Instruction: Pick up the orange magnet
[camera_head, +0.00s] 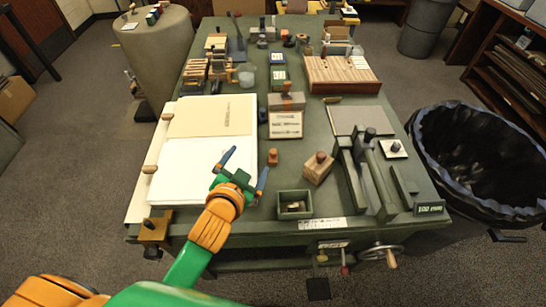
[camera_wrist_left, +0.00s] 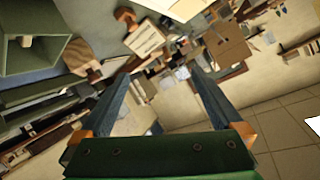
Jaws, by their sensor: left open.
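The orange magnet (camera_head: 272,157) is a small orange block standing on the green table, right of the white sheet. In the left wrist view a small orange piece, which looks like the magnet (camera_wrist_left: 125,17), shows near the top edge. My left gripper (camera_head: 244,170) is open, its two blue fingers spread over the right edge of the white sheet. The magnet is just beyond the fingers to the right, apart from them. In the left wrist view no object shows held between the open fingers (camera_wrist_left: 161,76). My right gripper is not in view.
A small green box (camera_head: 294,204) and a wooden block (camera_head: 318,168) stand right of the magnet. A lettered sign (camera_head: 286,125) stands behind it. A clamp-like press (camera_head: 365,175) is farther right. The white sheet (camera_head: 190,168) lies left, mostly clear.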

